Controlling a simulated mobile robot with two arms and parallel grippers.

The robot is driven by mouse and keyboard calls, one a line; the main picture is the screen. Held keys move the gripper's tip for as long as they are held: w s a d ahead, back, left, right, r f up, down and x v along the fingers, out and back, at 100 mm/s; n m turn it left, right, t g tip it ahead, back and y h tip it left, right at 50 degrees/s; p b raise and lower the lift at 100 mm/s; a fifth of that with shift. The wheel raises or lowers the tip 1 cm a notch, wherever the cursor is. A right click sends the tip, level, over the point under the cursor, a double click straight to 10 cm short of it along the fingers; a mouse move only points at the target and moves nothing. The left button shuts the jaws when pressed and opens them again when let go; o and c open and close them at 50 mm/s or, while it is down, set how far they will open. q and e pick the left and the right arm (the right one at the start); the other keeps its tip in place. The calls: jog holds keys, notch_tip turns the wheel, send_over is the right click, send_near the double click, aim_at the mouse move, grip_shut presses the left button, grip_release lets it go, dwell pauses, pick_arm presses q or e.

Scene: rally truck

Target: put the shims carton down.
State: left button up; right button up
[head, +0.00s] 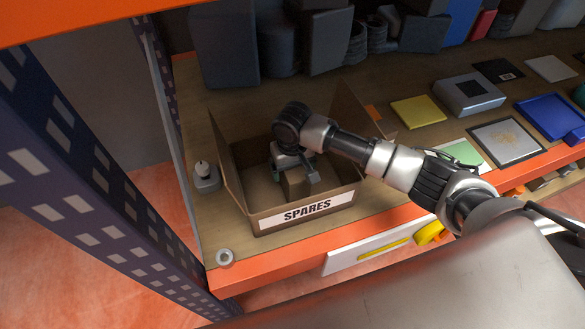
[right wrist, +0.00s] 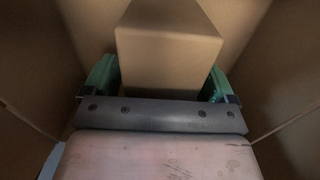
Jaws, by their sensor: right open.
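The shims carton (head: 297,186), a small plain brown box, is inside an open cardboard box labelled SPARES (head: 263,221) on the shelf. It also shows large in the right wrist view (right wrist: 168,50). My right gripper (head: 289,177) reaches down into the SPARES box from above. Its green fingers (right wrist: 160,82) are open, one on each side of the carton. I cannot tell whether the carton rests on the box floor; its lower part is hidden. My left gripper is not in view.
A blue perforated rack post (head: 75,150) stands left of the box. A small grey item (head: 205,177) and a ring (head: 225,257) sit near the shelf's left end. A yellow pad (head: 418,111), grey box (head: 469,94) and blue tray (head: 552,116) lie to the right.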

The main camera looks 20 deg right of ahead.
notch_tip(320, 180, up, 12)
jog(key=shift+f, duration=0.2)
jog(key=shift+s+f, duration=0.1)
jog(key=shift+f, duration=0.05)
dwell(0.5)
